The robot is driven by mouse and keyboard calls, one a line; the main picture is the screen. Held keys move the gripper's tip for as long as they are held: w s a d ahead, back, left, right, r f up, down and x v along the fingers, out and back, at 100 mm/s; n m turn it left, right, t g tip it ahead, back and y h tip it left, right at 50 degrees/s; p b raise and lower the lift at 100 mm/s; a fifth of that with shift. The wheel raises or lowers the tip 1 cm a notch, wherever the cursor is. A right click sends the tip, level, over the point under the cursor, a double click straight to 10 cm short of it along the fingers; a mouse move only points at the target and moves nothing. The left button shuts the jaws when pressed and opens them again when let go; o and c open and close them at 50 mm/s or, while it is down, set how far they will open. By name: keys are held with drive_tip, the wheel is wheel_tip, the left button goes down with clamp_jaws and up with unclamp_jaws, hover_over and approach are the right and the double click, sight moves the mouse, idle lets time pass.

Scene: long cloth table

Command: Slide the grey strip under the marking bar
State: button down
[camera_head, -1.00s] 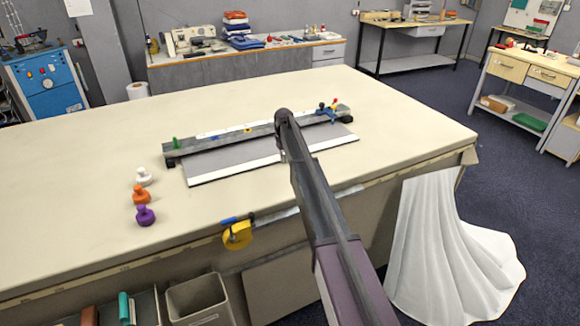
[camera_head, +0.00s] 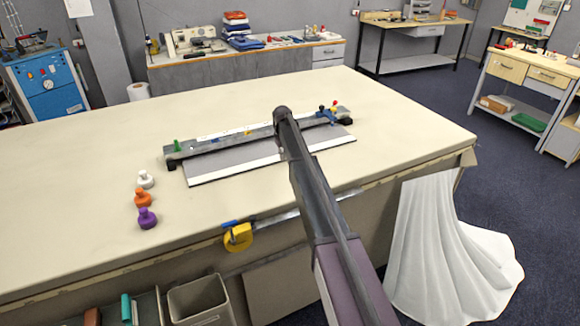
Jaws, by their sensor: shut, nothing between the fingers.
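The grey strip (camera_head: 232,160) lies flat on the cloth table, with a white band along its near edge. My arm comes in from the lower right and crosses over the middle of the bar and strip. My gripper (camera_head: 281,150) is shut and mostly hidden behind my arm at the strip; contact cannot be made out.
White (camera_head: 145,179), orange (camera_head: 143,197) and purple (camera_head: 147,218) knobbed weights stand left of the strip. A yellow tape measure (camera_head: 238,237) hangs at the table's front edge. White fabric (camera_head: 440,235) drapes at the right.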

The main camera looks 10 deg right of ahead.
drive_tip(key=shift+s+d+r+p, duration=0.1)
drive_tip(key=shift+s+r+p, duration=0.1)
drive_tip(key=shift+r+p, duration=0.8)
drive_tip(key=shift+s+r+p, duration=0.2)
drive_tip(key=shift+r+p, duration=0.65)
drive_tip(key=shift+r, duration=0.25)
drive_tip(key=shift+s, duration=0.1)
drive_tip(key=s+d+m, duration=0.1)
drive_tip(key=s+d, duration=0.1)
drive_tip(key=s, duration=2)
drive_tip(key=s+d+m, duration=0.2)
drive_tip(key=s+d, duration=0.1)
drive_tip(key=s, duration=2)
drive_tip(key=shift+s+d+m, duration=0.3)
